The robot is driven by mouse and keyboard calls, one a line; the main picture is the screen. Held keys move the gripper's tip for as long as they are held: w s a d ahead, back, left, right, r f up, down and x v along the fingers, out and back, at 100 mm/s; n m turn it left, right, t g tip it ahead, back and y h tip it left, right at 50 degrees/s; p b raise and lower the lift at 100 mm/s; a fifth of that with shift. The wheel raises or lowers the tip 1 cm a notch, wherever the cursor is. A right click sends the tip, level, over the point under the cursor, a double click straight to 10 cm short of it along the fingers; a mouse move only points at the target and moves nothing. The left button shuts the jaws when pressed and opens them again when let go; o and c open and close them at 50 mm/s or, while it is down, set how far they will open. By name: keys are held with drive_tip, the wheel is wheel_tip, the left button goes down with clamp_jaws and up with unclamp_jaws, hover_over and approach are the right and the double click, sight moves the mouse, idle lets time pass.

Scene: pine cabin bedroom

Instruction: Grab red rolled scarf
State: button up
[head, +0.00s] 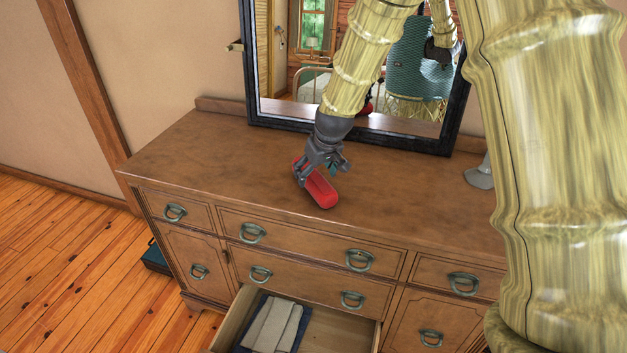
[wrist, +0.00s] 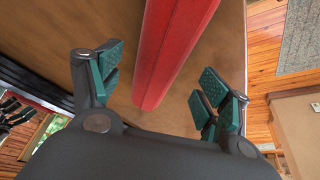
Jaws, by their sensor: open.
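The red rolled scarf (head: 321,190) lies on the wooden dresser top, near its front edge. In the wrist view the scarf (wrist: 172,50) runs lengthwise from the top edge down into the space between my fingers. My gripper (head: 325,168) is at the scarf, just over it in the head view. In the wrist view my gripper (wrist: 160,85) is open, with one green-padded finger on each side of the scarf and gaps between pads and scarf. The far end of the scarf is cut off in the wrist view.
The dresser (head: 220,150) has a black-framed mirror (head: 452,130) at its back. A lower drawer (head: 335,333) stands open with folded cloths (head: 272,322) inside. A grey object (head: 480,174) stands at the right of the top. The left of the dresser top is clear.

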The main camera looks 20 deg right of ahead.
sight(315, 174)
drive_tip(key=p+x, duration=0.1)
drive_tip(key=x, duration=0.1)
drive_tip(key=shift+w+d+f, duration=0.1)
drive_tip(key=shift+w+f, duration=0.05)
drive_tip(key=shift+f, duration=0.1)
drive_tip(key=shift+p+x, duration=0.3)
drive_tip(key=shift+x, duration=0.75)
drive_tip(key=shift+c, duration=0.4)
drive_tip(key=c, duration=1.2)
